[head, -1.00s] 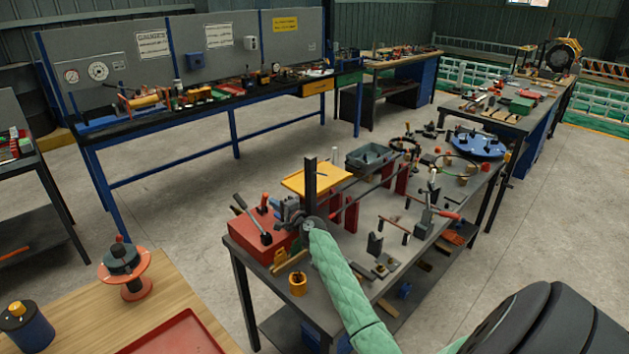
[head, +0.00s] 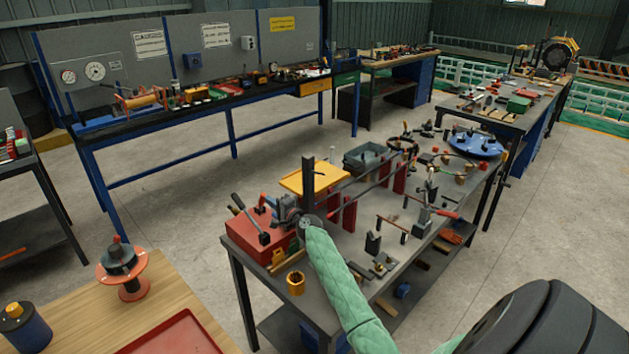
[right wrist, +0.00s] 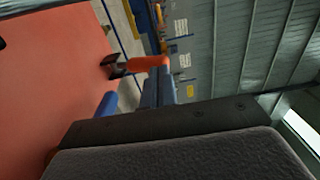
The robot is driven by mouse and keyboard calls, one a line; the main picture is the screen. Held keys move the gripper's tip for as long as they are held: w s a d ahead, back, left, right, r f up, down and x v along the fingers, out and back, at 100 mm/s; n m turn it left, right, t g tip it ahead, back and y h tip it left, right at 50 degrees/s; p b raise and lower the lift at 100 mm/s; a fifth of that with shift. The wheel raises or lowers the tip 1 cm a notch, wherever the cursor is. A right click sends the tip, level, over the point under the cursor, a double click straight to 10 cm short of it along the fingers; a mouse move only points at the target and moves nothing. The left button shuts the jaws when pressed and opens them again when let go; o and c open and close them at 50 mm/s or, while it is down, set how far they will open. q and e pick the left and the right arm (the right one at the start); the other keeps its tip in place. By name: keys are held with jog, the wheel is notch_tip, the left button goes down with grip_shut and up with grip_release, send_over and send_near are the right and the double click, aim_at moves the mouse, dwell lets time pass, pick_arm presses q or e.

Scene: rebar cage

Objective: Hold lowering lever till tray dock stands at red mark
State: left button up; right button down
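The tray dock appears as a yellow plate (head: 317,178) beside a dark upright post (head: 308,185) on the near bench. A red box (head: 250,232) stands left of it, with a black-knobbed lever (head: 250,219) and a shorter red-handled lever (head: 262,203). My right gripper (head: 284,208) is at the right of the box, close to the red handle; contact is unclear. In the right wrist view, grey-blue fingers (right wrist: 160,88) are beside an orange-red handle (right wrist: 148,63) over the red surface (right wrist: 50,90). The finger gap is hidden. I cannot make out the red mark. My left gripper is not in view.
The same bench holds a grey bin (head: 369,157), red uprights (head: 349,213), a yellow cup (head: 295,284) and several clamps. A wooden table (head: 75,325) with a red tray (head: 175,338) and an orange spool (head: 123,267) is at lower left. Bare floor lies between the benches.

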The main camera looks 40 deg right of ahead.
aim_at(264, 195)
jog(key=shift+w+r, duration=0.1)
jog(key=shift+w, duration=0.2)
jog(key=shift+w+r, duration=0.25)
jog(key=shift+w, duration=0.35)
jog(key=shift+w, duration=0.15)
jog(key=shift+w+a+r+b, duration=0.15)
jog(key=shift+w+b, duration=0.15)
jog(key=shift+w, duration=0.25)
